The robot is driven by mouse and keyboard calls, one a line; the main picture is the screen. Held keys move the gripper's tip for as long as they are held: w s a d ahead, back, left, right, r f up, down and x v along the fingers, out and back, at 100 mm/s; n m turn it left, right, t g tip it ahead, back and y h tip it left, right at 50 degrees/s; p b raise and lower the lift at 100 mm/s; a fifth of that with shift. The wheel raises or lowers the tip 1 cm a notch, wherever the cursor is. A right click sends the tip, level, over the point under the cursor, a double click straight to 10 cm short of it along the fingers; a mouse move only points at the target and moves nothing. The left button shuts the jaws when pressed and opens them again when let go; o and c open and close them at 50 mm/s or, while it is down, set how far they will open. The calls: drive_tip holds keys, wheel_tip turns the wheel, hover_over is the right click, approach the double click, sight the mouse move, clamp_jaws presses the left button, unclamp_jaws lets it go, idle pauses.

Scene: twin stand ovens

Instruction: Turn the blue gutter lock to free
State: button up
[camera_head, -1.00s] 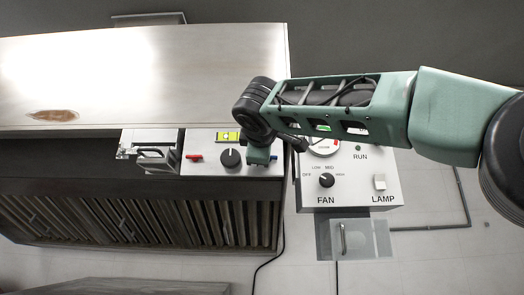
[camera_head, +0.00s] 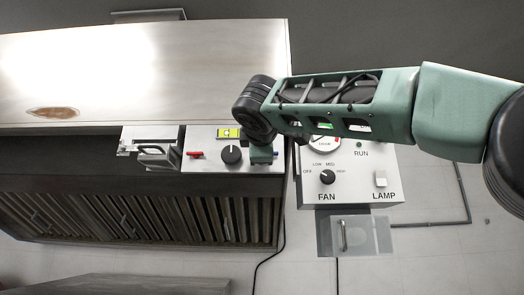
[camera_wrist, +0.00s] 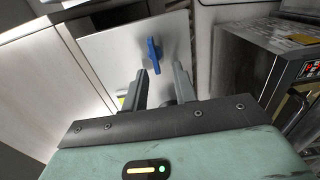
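The blue gutter lock (camera_wrist: 154,54) is a small blue lever on a pale metal panel (camera_wrist: 112,52) in the wrist view. It stands roughly upright in that picture, just beyond my fingertips and apart from them. My gripper (camera_wrist: 160,70) is open and empty, with its two dark fingers spread below the lever. In the head view my gripper (camera_head: 262,155) is over the right end of the control panel (camera_head: 211,165), and only a small bit of blue (camera_head: 275,154) shows beside it. The rest of the lock is hidden there.
A red lever (camera_head: 195,154), a black knob (camera_head: 232,155) and a yellow-green level (camera_head: 229,132) sit left of my gripper. The fan and lamp box (camera_head: 350,185) is close on the right. The broad hood top (camera_head: 150,75) lies behind the panel.

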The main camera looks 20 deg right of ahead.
drive_tip(key=b+v, duration=0.5)
drive_tip(key=v, duration=1.2)
drive_tip(key=shift+s, duration=0.2)
drive_tip(key=shift+r, duration=0.1)
drive_tip(key=w+a+f+n+g+y, duration=0.1)
drive_tip(key=a+f+g+y, duration=0.25)
drive_tip(key=f, duration=1.35)
drive_tip(key=w+a+f+n+g+y, duration=0.15)
drive_tip(key=a+f+g, duration=0.3)
drive_tip(key=f, duration=1.25)
drive_tip(key=s+d+f+m+g, duration=0.3)
drive_tip(key=s+f, duration=0.3)
drive_tip(key=f, duration=0.4)
drive_tip(key=s+d+f+m+g, duration=0.3)
drive_tip(key=s+f, duration=0.4)
drive_tip(key=f, duration=0.3)
drive_tip(key=s+d+f+m+g+y, duration=0.1)
drive_tip(key=s+d+f+m+g, duration=0.2)
drive_tip(key=s+f, duration=0.4)
wheel_tip(320, 180, down, 4)
drive_tip(key=shift+r, duration=0.1)
